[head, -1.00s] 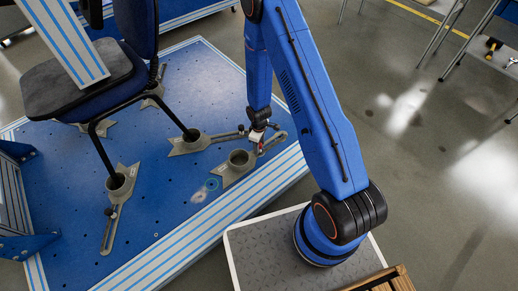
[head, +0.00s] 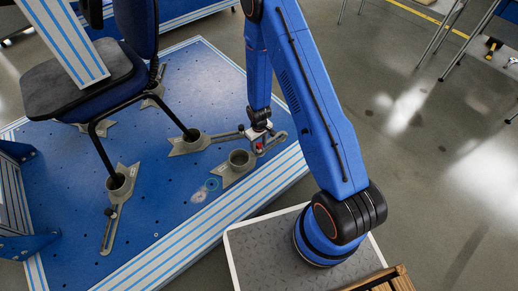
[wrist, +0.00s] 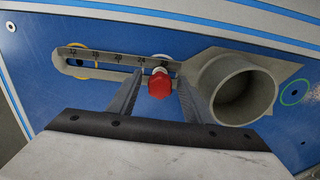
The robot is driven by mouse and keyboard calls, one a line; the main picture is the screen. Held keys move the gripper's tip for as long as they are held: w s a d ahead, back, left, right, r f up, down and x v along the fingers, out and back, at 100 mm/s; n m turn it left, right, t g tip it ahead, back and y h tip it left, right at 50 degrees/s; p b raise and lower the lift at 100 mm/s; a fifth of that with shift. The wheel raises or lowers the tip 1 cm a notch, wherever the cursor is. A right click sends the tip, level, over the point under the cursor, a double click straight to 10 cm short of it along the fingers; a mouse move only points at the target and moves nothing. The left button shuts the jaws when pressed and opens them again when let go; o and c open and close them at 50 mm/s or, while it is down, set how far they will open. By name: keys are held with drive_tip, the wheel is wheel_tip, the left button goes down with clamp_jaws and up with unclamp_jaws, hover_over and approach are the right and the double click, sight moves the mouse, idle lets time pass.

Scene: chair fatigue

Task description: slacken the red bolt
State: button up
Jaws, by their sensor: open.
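The red bolt (wrist: 159,83) stands in the slot of a grey clamp bracket (wrist: 205,68), beside its round cup (wrist: 243,90). In the head view the red bolt (head: 259,147) shows just under my gripper (head: 258,135). In the wrist view my gripper (wrist: 159,77) is open, with one finger on each side of the red head. Gaps show between the head and both fingers, so it is not gripped. How far the fingertips reach down beside it is hard to tell.
The bracket lies on a blue perforated platform (head: 160,222) with striped edges. A chair (head: 85,85) stands on the platform with its legs in similar brackets. Another cup bracket (head: 117,185) is at left. Open platform surface lies in front.

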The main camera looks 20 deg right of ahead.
drive_tip(key=m, duration=0.4)
idle(0.3)
drive_tip(key=m, duration=0.4)
drive_tip(key=c, duration=0.6)
drive_tip(key=shift+n, duration=0.7)
